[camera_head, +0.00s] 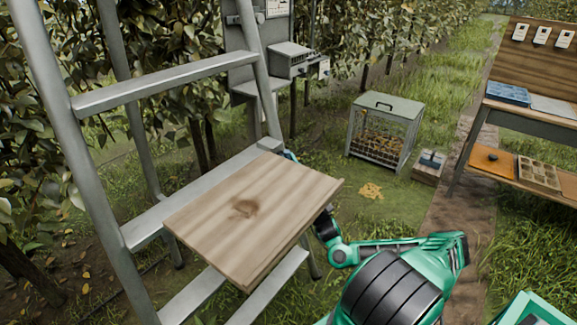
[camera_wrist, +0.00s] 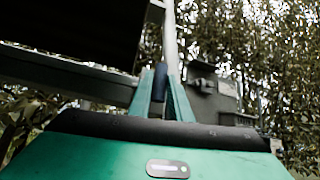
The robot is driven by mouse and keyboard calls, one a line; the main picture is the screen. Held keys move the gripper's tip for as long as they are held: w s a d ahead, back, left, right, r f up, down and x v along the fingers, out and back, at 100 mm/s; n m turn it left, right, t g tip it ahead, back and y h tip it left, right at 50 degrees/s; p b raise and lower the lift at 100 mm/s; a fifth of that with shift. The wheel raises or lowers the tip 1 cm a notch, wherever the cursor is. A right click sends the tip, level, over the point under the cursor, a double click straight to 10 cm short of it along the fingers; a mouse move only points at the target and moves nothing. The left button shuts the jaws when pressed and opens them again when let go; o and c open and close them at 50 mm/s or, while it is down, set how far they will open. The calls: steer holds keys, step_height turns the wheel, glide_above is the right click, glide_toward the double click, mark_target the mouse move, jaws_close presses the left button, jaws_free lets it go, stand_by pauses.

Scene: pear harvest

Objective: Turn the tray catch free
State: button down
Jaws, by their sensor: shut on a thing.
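The wooden tray (camera_head: 255,210), a flat board with a dark knot, sits on the metal ladder (camera_head: 190,88). In the wrist view its dark underside (camera_wrist: 70,30) fills the upper left. The tray catch (camera_wrist: 160,77) shows there as a small dark blue upright piece below the ladder rail. My gripper (camera_wrist: 162,92) has its two green fingers on either side of the catch and is shut on it. In the head view the tray hides my gripper and most of the catch. How far the catch is turned cannot be told.
A wire cage (camera_head: 384,130) with a grey lid stands on the grass behind. A small wooden box (camera_head: 429,167) is beside it. A workbench (camera_head: 535,108) stands at the right. A grey cabinet (camera_head: 245,50) is behind the ladder, near foliage.

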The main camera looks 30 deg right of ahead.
steer(key=shift+w+f+m+h, duration=0.1)
steer(key=shift+f+m+h, duration=0.05)
steer(key=shift+m+h, duration=0.8)
steer(key=c, duration=1.6)
jaws_free()
steer(key=shift+c, duration=0.2)
steer(key=v, duration=1)
steer(key=shift+s+f, duration=0.25)
steer(key=shift+f, duration=0.05)
steer(key=shift+s, duration=0.1)
